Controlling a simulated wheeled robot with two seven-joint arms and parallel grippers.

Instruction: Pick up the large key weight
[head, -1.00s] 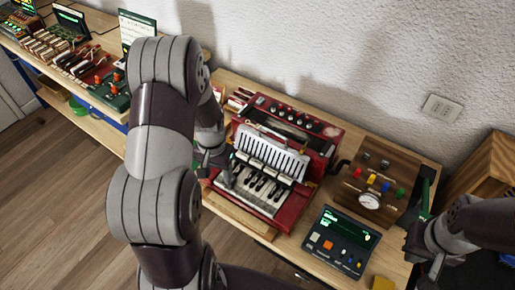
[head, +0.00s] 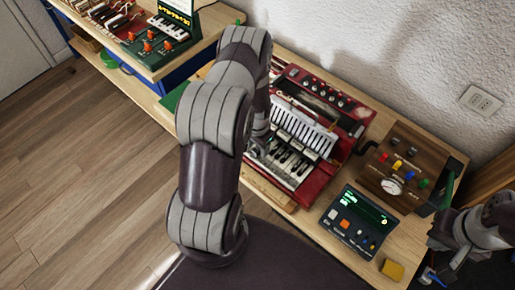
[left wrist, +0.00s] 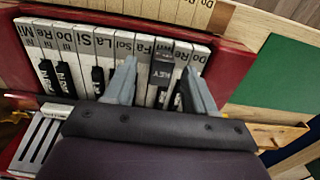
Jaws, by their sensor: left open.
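A dark block lettered "KEY" (left wrist: 161,72), which looks like the key weight, lies on the keyboard among the white keys. My left gripper (left wrist: 160,85) is open, with one finger on each side of this block in the left wrist view; I cannot tell whether they touch it. In the head view my left gripper (head: 258,147) is at the left part of the red instrument's keyboard (head: 288,162), and the block cannot be made out there. My right gripper (head: 436,262) is at the lower right, away from the keyboard; its jaws are unclear.
The red instrument (head: 345,110) stands on a wooden bench. To its right are a dark console with a lit screen (head: 352,222), a wooden box with coloured knobs and a dial (head: 402,170), and a yellow block (head: 392,269). A green panel (left wrist: 283,80) lies beside the keyboard.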

